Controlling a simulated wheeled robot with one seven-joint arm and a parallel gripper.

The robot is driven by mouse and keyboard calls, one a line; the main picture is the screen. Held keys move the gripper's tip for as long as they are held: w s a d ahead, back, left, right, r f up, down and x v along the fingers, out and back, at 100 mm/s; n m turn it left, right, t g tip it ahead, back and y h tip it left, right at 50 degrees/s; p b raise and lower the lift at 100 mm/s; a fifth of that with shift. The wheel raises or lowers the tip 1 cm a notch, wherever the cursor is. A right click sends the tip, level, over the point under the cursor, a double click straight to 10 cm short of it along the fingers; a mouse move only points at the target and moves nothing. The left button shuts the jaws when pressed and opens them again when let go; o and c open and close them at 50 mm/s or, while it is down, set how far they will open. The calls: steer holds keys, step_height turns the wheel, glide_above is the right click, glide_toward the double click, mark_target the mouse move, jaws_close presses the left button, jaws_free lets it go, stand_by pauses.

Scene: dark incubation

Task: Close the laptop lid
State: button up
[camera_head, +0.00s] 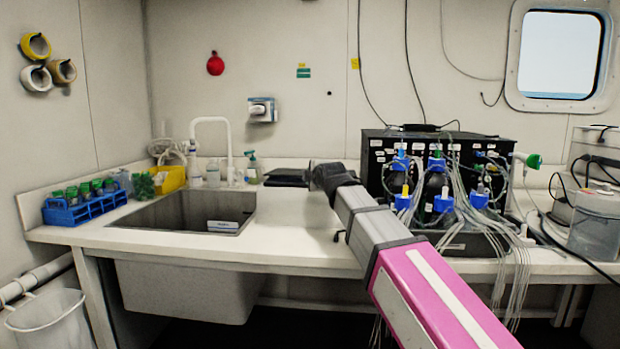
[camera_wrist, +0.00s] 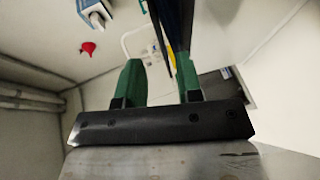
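A flat black object that looks like the laptop (camera_head: 287,177) lies on the counter right of the sink, partly hidden behind the end of my arm. I cannot tell the lid's angle from the head view. In the wrist view, a thin dark slab (camera_wrist: 174,22), perhaps part of the laptop seen nearly edge-on, reaches down from the top toward the right finger. My gripper (camera_wrist: 158,75) has its two green fingers apart, with nothing clearly held between them. I cannot tell whether the slab touches the right finger. In the head view the fingers are hidden behind my wrist.
The sink (camera_head: 185,212) is left of my arm. A black equipment box (camera_head: 375,150) with blue-capped bottles and loose tubing stands close on the right. A faucet (camera_head: 229,150), soap bottle (camera_head: 253,168) and yellow bin (camera_head: 172,180) line the back. Bare counter lies at the front.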

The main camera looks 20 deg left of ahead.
steer(key=v, duration=0.6)
steer(key=shift+s+d, duration=0.2)
steer(key=shift+s, duration=0.05)
steer(key=shift+r, duration=0.1)
steer(key=c, duration=0.5)
steer(key=shift+w+a+r, duration=0.1)
steer(key=shift+w+a, duration=0.15)
steer(key=shift+w, duration=0.05)
jaws_close()
steer(key=w+a+r+m+g+h, duration=0.4)
steer(key=r+m, duration=0.3)
steer(key=m, duration=0.4)
steer(key=w+a+r+m+g+h, duration=0.2)
steer(key=w+r+m+g+h, duration=0.25)
steer(key=m, duration=0.55)
step_height(320, 180, down, 12)
steer(key=shift+g, duration=0.45)
